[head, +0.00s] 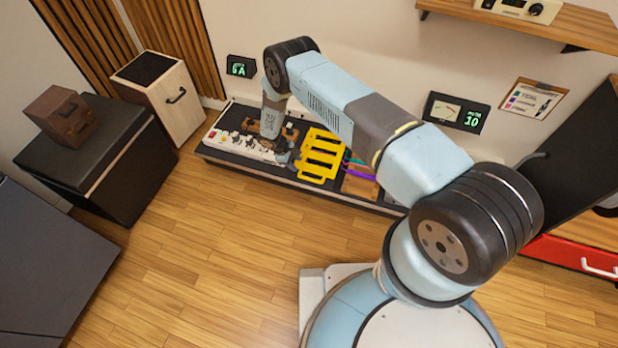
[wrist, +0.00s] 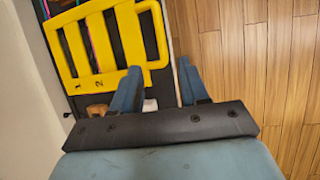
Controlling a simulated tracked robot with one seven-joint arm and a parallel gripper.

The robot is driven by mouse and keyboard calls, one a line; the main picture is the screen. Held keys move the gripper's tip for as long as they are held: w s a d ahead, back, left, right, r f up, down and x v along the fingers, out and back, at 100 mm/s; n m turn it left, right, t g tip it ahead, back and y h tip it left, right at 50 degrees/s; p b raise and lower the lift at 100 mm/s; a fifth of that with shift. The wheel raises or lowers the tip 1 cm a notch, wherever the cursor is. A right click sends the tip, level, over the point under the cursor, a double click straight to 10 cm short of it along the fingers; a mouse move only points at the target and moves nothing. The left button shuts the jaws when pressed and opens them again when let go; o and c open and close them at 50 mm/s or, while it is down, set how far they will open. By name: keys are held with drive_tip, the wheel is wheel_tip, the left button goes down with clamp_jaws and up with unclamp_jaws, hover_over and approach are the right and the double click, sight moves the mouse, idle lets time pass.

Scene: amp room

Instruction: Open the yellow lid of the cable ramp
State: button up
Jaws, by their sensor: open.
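The yellow slotted lid (head: 321,150) lies on the low dark platform along the wall, with coloured cables (head: 357,176) coming out at its right side. In the wrist view the lid (wrist: 95,83) fills the upper left, with the marks 1 and 2 near its lower edge. Coloured cables show through its slots. My gripper (wrist: 158,86) is open and empty, its left fingertip close to the lid's near corner. I cannot tell whether it touches. In the head view my gripper (head: 284,156) is just left of the lid, partly hidden by the arm.
A white power strip (head: 238,145) with switches lies on the platform (head: 215,157) left of the lid. A wooden block (head: 360,186) stands right of the lid. A black cabinet (head: 88,165) stands at left. The wooden floor in front is clear.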

sight(309, 179)
drive_tip(key=x, duration=1.4)
drive_tip(key=shift+s, duration=0.1)
drive_tip(key=shift+c, duration=0.4)
clamp_jaws()
drive_tip(key=shift+s+a, duration=0.1)
